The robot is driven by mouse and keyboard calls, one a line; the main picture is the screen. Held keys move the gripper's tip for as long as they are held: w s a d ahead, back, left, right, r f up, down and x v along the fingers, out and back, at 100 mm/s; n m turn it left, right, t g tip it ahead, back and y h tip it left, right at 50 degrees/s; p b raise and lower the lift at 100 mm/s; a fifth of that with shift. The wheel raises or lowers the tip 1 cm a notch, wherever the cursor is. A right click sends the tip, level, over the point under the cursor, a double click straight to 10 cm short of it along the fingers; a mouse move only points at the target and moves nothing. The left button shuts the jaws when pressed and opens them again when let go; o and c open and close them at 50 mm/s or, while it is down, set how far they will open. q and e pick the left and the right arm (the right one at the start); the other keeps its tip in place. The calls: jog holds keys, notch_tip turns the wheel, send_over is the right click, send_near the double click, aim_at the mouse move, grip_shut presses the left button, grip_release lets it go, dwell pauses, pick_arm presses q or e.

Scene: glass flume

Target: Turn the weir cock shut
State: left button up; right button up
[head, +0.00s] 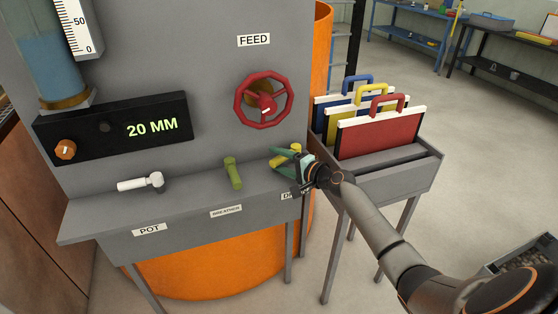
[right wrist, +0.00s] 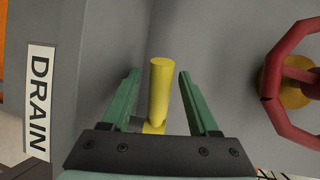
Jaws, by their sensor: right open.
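A yellow cock handle (head: 295,149) is at the right end of the grey ledge, above the partly hidden DRAIN label (head: 288,196). In the right wrist view the handle (right wrist: 160,90) stands between the green fingers of my right gripper (right wrist: 158,76), with a gap on each side. My right gripper (head: 283,159) is open, and its fingers partly cover the handle in the head view. A green handle (head: 233,173) stands above the BREATHER label, and a white handle (head: 141,183) lies above the POT label. No readable label says weir. My left gripper is not in view.
A red FEED handwheel (head: 264,100) is on the grey panel above the yellow handle. A black display (head: 111,128) reads 20 MM. A grey rack (head: 390,184) with blue, yellow and red-handled boards stands close on the right. Open floor lies beyond it.

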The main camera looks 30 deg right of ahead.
grip_shut()
dwell(0.4)
dwell(0.9)
